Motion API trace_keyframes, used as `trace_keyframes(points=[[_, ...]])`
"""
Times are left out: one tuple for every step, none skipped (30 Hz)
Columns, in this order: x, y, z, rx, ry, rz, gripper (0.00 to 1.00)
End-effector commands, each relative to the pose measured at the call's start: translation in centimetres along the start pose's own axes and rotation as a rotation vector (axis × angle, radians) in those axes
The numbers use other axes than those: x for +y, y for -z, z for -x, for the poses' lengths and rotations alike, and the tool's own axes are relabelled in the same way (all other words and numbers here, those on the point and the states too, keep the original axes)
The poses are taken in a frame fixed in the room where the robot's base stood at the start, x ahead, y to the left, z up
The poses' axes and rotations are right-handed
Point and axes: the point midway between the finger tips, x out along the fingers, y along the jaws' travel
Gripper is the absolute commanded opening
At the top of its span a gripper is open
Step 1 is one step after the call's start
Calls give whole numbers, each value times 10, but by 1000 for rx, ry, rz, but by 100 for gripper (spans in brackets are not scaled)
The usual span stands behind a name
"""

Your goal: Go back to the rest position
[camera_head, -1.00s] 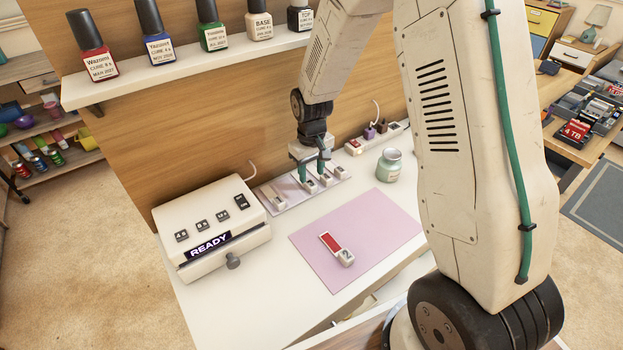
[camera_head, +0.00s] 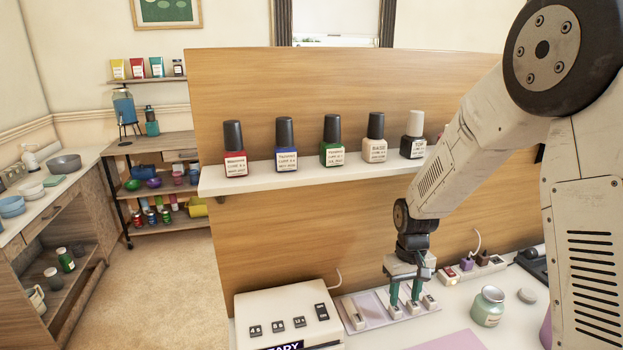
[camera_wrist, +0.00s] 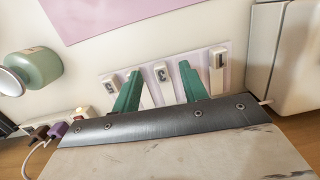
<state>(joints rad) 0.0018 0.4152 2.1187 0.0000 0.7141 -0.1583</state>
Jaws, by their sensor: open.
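My gripper (camera_head: 404,298) has green fingers and points down at the lilac tray (camera_head: 373,322) at the back of the white counter. In the wrist view my gripper (camera_wrist: 159,72) is open, its two fingers apart with a white piece marked 3 (camera_wrist: 161,76) between them. Another white piece marked 1 (camera_wrist: 217,60) lies to the right. I cannot tell whether the fingers touch the tray. The arm reaches down in front of the wooden panel.
A white machine (camera_head: 288,318) stands left of the tray. A glass jar (camera_head: 487,307) stands to the right. Nail polish bottles, including a red one (camera_head: 235,165), line the shelf (camera_head: 300,169) above. The pink mat (camera_head: 450,342) shows only partly.

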Motion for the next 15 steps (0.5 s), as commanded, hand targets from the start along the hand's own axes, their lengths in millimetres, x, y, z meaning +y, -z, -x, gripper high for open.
trace_keyframes(points=[[-3,-18,7,-36,5,-15,43],[-4,-28,14,-50,7,-23,43],[-6,-39,23,-64,9,-33,43],[-8,-48,30,-71,9,-40,43],[-9,-56,37,-79,10,-46,43],[-11,-68,47,-86,11,-54,43],[-12,-76,54,-90,11,-61,43],[-13,-85,62,-93,11,-67,43],[-15,-97,73,-96,11,-75,43],[-17,-106,81,-95,10,-81,43],[-18,-115,89,-96,10,-87,43],[-20,-128,99,-94,9,-95,43],[-22,-138,106,-92,8,-101,43],[-23,-147,113,-89,8,-106,43],[-25,-160,122,-84,7,-112,43]])
